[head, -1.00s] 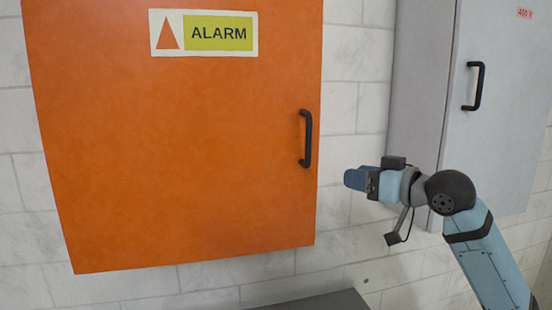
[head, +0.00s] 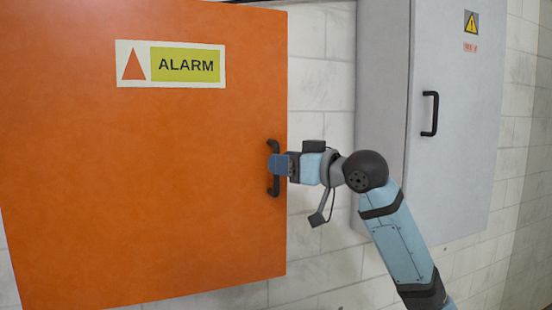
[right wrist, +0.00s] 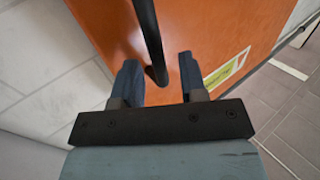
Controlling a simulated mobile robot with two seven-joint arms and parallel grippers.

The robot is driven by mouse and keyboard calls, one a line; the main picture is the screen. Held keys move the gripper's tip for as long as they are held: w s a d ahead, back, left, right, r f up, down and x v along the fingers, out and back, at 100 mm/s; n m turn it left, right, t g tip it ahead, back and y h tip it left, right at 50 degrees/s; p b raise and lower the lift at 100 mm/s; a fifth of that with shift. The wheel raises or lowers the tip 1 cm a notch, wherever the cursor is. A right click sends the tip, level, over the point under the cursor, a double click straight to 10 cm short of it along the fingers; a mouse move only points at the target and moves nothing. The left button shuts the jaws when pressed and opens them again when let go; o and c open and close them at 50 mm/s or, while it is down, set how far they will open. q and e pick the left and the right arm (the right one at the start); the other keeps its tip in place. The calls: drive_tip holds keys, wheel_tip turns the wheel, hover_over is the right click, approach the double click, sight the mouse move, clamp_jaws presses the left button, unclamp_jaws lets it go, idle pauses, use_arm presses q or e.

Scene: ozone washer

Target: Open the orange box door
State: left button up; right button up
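The orange box door (head: 140,190) is shut and fills the left of the head view, with a black vertical bar handle (head: 274,146) near its right edge. My right gripper (head: 275,164) is at the middle of this handle, its blue fingers overlapping it. In the right wrist view, the black handle (right wrist: 147,27) runs down between the two spread fingers of my right gripper (right wrist: 157,66). There is a gap on both sides, wider towards the right finger. The left gripper is not in view.
A grey cabinet (head: 455,170) with its own black handle (head: 430,114) stands on the wall to the right. A strip of white block wall (head: 318,50) lies between it and the orange box. An ALARM label (head: 170,64) is on the orange door.

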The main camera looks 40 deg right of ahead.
drive_tip(key=shift+x, duration=1.1)
clamp_jaws()
drive_tip(key=shift+s, duration=0.1)
